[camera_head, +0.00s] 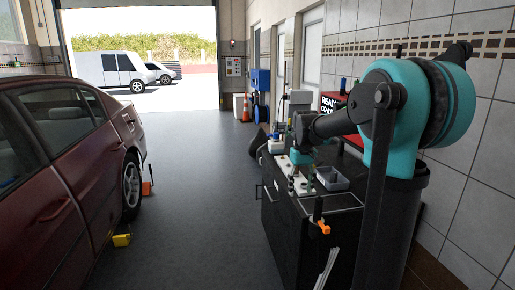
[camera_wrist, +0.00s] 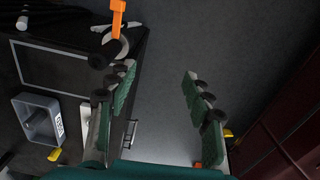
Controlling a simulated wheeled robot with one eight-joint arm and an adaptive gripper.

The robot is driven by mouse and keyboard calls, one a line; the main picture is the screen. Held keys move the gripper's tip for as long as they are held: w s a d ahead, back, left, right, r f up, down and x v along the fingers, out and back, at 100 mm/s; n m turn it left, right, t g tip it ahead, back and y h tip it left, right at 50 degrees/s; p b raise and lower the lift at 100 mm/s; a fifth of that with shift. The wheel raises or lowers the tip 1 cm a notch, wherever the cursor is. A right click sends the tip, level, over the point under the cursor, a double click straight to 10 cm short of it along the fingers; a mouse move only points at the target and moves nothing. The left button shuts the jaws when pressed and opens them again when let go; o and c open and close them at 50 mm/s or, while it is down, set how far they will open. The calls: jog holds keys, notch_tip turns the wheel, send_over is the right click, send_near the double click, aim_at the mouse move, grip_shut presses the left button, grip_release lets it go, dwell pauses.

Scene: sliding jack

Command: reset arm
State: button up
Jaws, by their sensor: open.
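My gripper (camera_wrist: 158,71) is open in the wrist view, its two green-padded fingers wide apart. Only grey floor shows between the fingers, and nothing is held. In the head view my teal and black arm reaches from the right over the black workbench (camera_head: 284,232). The gripper end there is small and partly lost among the items on the bench, so its fingers are hard to make out. In the wrist view the left finger overlaps the bench edge, and the right finger is over the floor.
A grey metal tray (camera_head: 333,178) lies on the bench; it also shows in the wrist view (camera_wrist: 50,104). An orange-ended tool (camera_head: 323,227) is at the bench's near end. A dark red car (camera_head: 70,190) stands left, with orange (camera_head: 147,188) and yellow (camera_head: 122,240) items beside it. The floor between is clear.

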jog(key=s+d+f+m+t, duration=0.1)
jog(key=s+f+t, duration=0.1)
jog(key=s+f, duration=0.6)
jog(key=s+d+f+m+t, duration=0.1)
jog(key=s+d+f+t, duration=0.1)
jog(key=s+f, duration=0.6)
jog(key=s, duration=0.7)
jog(key=shift+s+f+m, duration=0.4)
